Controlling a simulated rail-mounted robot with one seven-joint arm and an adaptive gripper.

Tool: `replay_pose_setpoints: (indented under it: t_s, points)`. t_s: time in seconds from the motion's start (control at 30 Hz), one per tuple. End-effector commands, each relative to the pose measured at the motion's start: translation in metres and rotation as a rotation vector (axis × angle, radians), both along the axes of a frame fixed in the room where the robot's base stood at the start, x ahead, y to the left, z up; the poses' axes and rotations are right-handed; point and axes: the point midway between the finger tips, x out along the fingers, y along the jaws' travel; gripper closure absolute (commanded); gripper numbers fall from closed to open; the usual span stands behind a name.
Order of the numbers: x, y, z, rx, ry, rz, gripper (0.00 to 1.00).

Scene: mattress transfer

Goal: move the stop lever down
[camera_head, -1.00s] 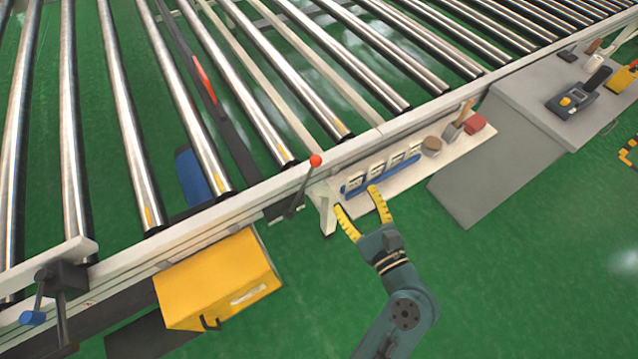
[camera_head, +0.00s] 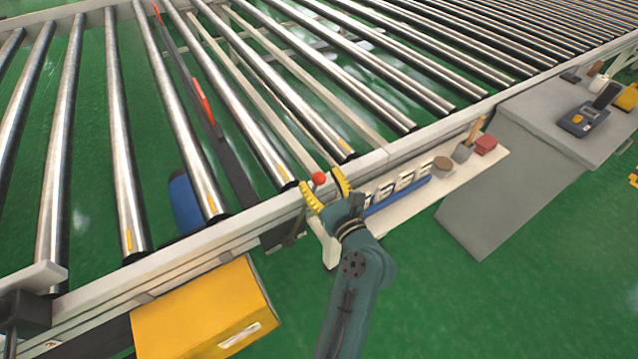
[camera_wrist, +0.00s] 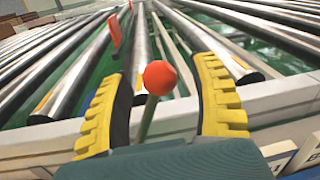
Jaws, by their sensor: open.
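The stop lever (camera_head: 319,179) has a red ball knob on a thin shaft and stands at the conveyor's near rail, with its knob up. In the wrist view the red knob (camera_wrist: 159,78) and its greenish shaft show between my two fingers, not visibly touching either one. My gripper (camera_head: 327,189) is open, with yellow ridged fingers on both sides of the knob. In the wrist view my gripper (camera_wrist: 165,95) is spread wide around the lever. The lower shaft is partly hidden by my gripper in the head view.
The roller conveyor's white rail (camera_head: 225,232) runs just beyond my gripper. A yellow box (camera_head: 205,310) hangs below it at left. Green floor is clear in front.

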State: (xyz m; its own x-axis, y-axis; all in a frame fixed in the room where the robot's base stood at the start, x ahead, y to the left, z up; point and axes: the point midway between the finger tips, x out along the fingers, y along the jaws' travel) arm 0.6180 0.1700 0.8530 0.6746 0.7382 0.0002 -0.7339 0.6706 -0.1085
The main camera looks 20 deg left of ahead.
Motion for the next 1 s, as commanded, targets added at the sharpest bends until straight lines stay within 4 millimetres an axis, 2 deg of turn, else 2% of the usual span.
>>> replay_pose_setpoints:
  t_s: [0.1, 0.33, 0.37, 0.67, 1.0]
  points:
    - [0.0048, 0.0063, -0.0001, 0.000, -0.001, 0.001, 0.38]
    - [0.0054, 0.0064, 0.0009, -0.001, -0.001, 0.000, 0.38]
    - [0.0054, 0.0063, 0.0008, -0.001, -0.001, 0.000, 0.41]
    - [0.0052, 0.0061, 0.0007, -0.001, -0.001, 0.000, 0.98]
    - [0.0035, -0.0021, 0.0058, -0.017, -0.023, -0.019, 1.00]
